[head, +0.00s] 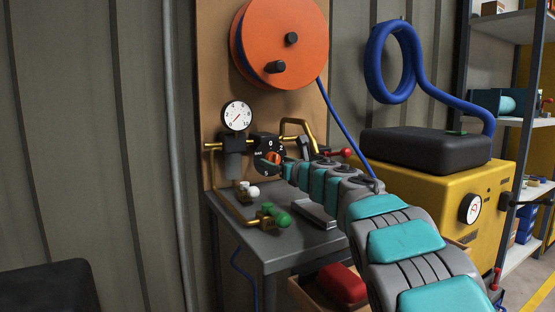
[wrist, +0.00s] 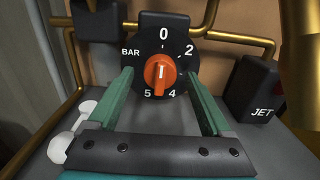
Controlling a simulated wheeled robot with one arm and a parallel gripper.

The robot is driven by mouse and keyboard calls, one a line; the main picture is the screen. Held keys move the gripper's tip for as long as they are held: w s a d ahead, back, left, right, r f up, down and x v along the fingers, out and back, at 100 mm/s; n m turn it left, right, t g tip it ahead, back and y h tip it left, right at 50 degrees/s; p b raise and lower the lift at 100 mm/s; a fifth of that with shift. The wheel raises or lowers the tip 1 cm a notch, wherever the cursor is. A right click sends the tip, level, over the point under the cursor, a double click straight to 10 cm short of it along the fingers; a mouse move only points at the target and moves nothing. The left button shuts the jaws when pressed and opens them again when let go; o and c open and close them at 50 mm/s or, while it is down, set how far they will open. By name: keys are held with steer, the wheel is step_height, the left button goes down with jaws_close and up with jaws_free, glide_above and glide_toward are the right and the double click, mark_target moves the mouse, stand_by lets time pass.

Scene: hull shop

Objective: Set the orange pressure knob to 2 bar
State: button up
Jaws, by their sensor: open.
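The orange pressure knob (wrist: 160,73) sits at the centre of a black round dial (wrist: 181,28) marked BAR, with 0 at the top, 2 at upper right, and 4 and 5 below. The knob also shows in the head view (head: 273,157), partly covered by my gripper (head: 277,163). In the wrist view, my gripper (wrist: 160,77) is open, its green fingers on either side of the dial with gaps to the knob. Neither finger appears to touch the knob.
A white round gauge (head: 236,116) is left of the dial. Brass pipes (wrist: 225,38) and a black JET block (wrist: 255,90) flank it. Below is a grey bench (head: 275,248) with a green-handled valve (head: 272,216). An orange hose reel (head: 285,40) hangs above; a yellow machine (head: 432,195) stands right.

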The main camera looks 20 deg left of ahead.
steer(key=shift+w+a, duration=0.1)
steer(key=shift+a, duration=0.05)
jaws_close()
stand_by(0.7)
steer(key=shift+r+m, duration=0.1)
steer(key=shift+m, duration=0.5)
steer(key=shift+w, duration=0.1)
steer(key=m+p, duration=0.2)
steer(key=m, duration=0.1)
steer(key=shift+m, duration=0.4)
steer(key=m+p, duration=0.2)
steer(key=m, duration=0.2)
steer(key=shift+m+p, duration=0.4)
